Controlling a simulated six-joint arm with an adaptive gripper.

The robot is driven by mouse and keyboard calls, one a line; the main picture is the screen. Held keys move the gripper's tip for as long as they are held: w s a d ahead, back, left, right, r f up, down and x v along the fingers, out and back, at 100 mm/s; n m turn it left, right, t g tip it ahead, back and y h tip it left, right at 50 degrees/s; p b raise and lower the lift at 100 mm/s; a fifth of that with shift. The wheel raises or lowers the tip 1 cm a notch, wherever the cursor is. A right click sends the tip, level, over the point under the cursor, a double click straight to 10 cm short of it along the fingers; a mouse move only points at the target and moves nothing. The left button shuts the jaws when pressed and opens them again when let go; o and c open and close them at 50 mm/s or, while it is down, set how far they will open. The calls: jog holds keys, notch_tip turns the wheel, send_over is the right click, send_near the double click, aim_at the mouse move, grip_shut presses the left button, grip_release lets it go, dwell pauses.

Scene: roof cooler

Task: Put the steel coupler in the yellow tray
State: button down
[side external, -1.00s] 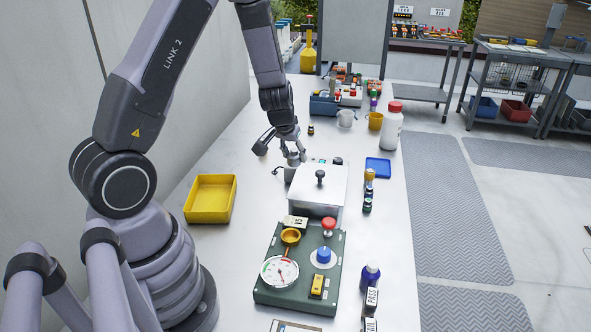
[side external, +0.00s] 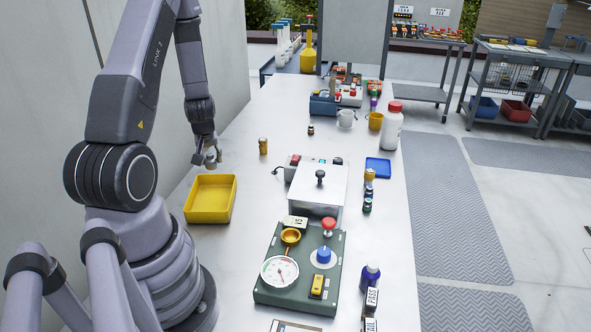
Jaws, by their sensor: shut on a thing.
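The yellow tray (side external: 210,218) lies on the left part of the bench, in front of my base, and looks empty. My gripper (side external: 211,160) is just beyond the tray's far edge, above the bench, pointing down. It is shut on a small grey metallic piece, which looks like the steel coupler (side external: 214,156). The fingers partly hide the piece, so its full shape cannot be told. The piece is apart from the tray.
A small amber-brown cylinder (side external: 263,146) stands right of my gripper. A lidded silver box (side external: 318,184) and a green gauge panel (side external: 299,268) stand right of the tray. A small blue tray (side external: 378,167) lies farther right.

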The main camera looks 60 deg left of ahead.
aim_at(217, 193)
notch_tip(217, 193, down, 10)
dwell(0.5)
jog(key=shift+f, duration=0.1)
jog(key=c, duration=0.7)
grip_release()
jog(key=shift+o, duration=0.2)
